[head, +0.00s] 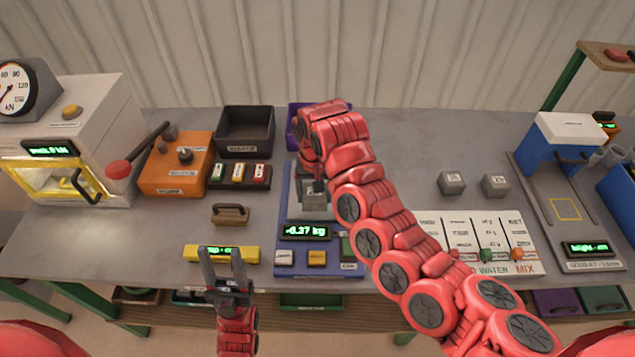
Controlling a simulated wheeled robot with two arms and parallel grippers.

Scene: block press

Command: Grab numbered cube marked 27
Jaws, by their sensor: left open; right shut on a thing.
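My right arm reaches over the blue scale (284,220), and its gripper (311,182) is shut on a grey cube (314,201) at the scale's pan. The arm hides much of this cube, and I cannot read its number or tell whether it touches the pan. Two more grey cubes, one (452,183) left of the other (495,186), sit on the table to the right; their marks are too small to read. My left gripper (225,258) is open and empty at the table's front edge, beside a yellow display unit (190,254).
The scale display (305,232) reads -0.37 kg. A black waste bin (246,128) and an orange box (176,165) stand left of the scale. A white press (95,115) is far left, a blue-and-white device (566,135) right. Table around the two loose cubes is clear.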

